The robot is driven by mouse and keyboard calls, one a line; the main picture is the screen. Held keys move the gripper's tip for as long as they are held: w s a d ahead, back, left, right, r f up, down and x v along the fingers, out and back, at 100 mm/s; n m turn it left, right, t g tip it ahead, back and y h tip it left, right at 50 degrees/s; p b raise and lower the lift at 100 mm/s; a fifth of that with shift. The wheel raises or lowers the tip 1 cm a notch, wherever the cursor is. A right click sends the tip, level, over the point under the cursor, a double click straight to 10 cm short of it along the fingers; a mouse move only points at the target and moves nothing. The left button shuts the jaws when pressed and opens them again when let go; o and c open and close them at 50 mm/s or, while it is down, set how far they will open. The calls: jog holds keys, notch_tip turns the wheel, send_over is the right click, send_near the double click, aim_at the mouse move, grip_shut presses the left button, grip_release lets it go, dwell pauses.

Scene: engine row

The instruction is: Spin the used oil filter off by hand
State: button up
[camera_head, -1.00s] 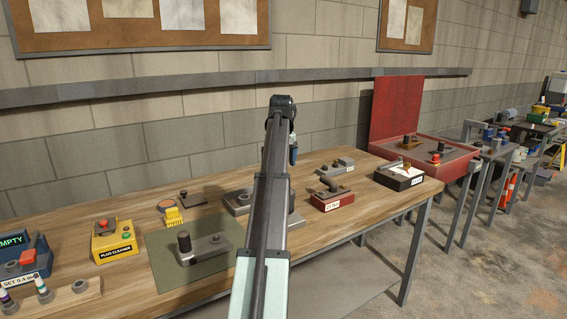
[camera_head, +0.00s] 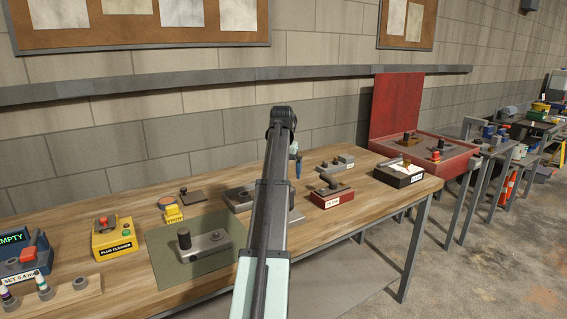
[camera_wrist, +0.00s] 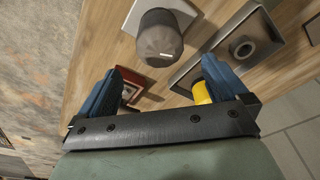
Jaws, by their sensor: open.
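In the wrist view, a dark grey round-topped cylinder (camera_wrist: 158,38), which looks like the used oil filter, stands on a light grey plate (camera_wrist: 186,8). It lies beyond my gripper (camera_wrist: 166,88), roughly in line with the gap between the two blue fingers. The fingers are apart with no contact visible on the cylinder. In the head view, my gripper (camera_head: 296,164) shows only as a bit of blue beside my arm, above the bench. A grey block (camera_head: 240,198) is partly hidden behind my arm, which also hides the cylinder there.
The wooden bench (camera_head: 100,215) also holds a green mat (camera_head: 160,270) with a grey block (camera_head: 208,243), a yellow plug cleaner (camera_head: 115,240), and a red box (camera_head: 330,198). In the wrist view, a yellow object (camera_wrist: 202,93) lies close by the right finger.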

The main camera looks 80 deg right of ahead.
jog(key=f, duration=0.3)
jog(key=d+f, duration=0.1)
jog(key=f, duration=0.5)
jog(key=shift+d, duration=0.15)
jog(key=c, duration=1.3)
jog(key=shift+o, duration=0.2)
jog(key=shift+n+t, duration=0.3)
jog(key=shift+n, duration=1.5)
jog(key=n, duration=0.3)
jog(key=shift+n+t+y, duration=0.3)
jog(key=shift+n+t, duration=0.1)
jog(key=shift+n, duration=1.5)
